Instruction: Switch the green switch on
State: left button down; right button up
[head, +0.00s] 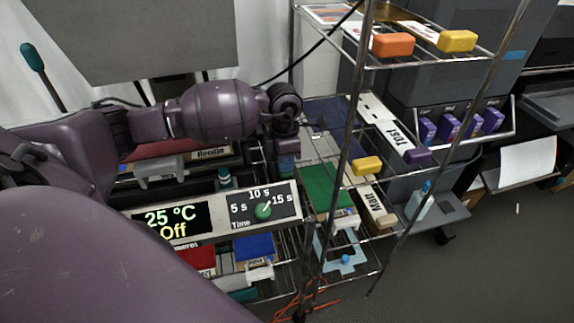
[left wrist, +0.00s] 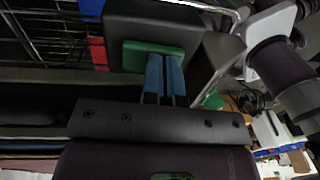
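In the left wrist view a green switch (left wrist: 139,55), a flat green rectangle, sits on a dark box (left wrist: 156,25). My left gripper (left wrist: 165,60) has its two blue fingertips side by side with almost no gap. They overlap the right part of the switch in this view; whether they touch it I cannot tell. In the head view my left gripper (head: 287,163) points down at the shelf's right end, beyond the control panel, and its fingertips are hard to make out. I cannot pick out the switch in the head view. My right gripper is not in view.
The panel (head: 200,240) reads "25 °C Off" and has a green time dial (head: 263,211). Wire shelf posts (head: 345,130) stand right of my left gripper. A green board (head: 320,187), yellow block (head: 368,165) and orange block (head: 393,44) are on the racks.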

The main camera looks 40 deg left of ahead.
pick_arm(q)
jog(key=shift+w+a+f, duration=0.15)
jog(key=shift+w+a, duration=0.05)
jog(key=shift+a, duration=0.05)
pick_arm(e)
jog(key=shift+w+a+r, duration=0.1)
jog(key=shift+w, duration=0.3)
pick_arm(q)
jog(key=shift+r, duration=0.2)
jog(key=shift+w+a+r, duration=0.1)
jog(key=shift+w+r, duration=0.05)
jog(key=shift+r, duration=0.2)
notch_tip(320, 180, up, 6)
jog(key=shift+w+a+f+p, duration=0.1)
jog(key=shift+a+f+p, duration=0.05)
jog(key=shift+p, duration=0.55)
notch_tip(320, 180, up, 7)
jog(key=shift+w+a, duration=0.3)
jog(key=shift+a, duration=0.05)
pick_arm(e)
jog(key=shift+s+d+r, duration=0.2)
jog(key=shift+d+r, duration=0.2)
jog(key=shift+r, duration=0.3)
